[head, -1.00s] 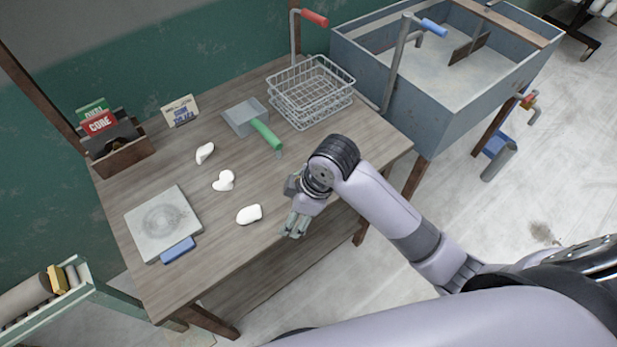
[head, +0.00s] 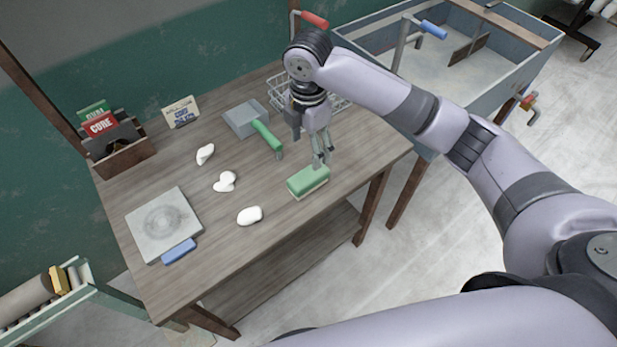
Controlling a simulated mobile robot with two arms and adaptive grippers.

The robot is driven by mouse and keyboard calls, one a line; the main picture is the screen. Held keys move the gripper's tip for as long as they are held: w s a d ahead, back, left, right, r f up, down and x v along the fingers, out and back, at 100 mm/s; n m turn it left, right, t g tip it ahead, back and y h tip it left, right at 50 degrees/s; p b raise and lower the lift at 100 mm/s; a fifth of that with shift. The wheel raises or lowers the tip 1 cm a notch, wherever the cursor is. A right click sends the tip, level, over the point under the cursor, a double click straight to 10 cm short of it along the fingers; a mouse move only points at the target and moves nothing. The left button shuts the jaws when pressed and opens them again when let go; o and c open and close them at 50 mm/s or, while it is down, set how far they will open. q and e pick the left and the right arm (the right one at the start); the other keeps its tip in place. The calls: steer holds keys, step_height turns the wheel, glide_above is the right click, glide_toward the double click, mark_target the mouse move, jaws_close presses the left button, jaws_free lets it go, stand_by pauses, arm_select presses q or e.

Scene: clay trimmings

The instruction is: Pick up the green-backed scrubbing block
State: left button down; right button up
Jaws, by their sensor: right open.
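The green-backed scrubbing block (head: 308,182) lies on the wooden table near its front edge, green side up with a pale layer beneath. My right gripper (head: 320,162) is open, pointing down just behind and above the block. Its fingertips overlap the block's far right edge in the head view; I cannot tell whether they touch it. Nothing is between the fingers that I can see. My left gripper is not in view.
Several white clay pieces (head: 249,215) lie left of the block. A sink (head: 385,65) is at right.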

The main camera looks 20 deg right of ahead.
mark_target(309, 175)
step_height(309, 175, down, 8)
steer(key=shift+p, duration=0.5)
step_height(309, 175, down, 4)
steer(key=shift+d+f+p, duration=0.1)
steer(key=shift+p, duration=0.55)
steer(key=shift+w+f, duration=0.1)
steer(key=shift+f, duration=0.4)
steer(key=c, duration=1.4)
steer(key=shift+r, duration=0.1)
step_height(309, 175, up, 20)
steer(key=shift+f+b, duration=0.1)
steer(key=shift+b, duration=1.05)
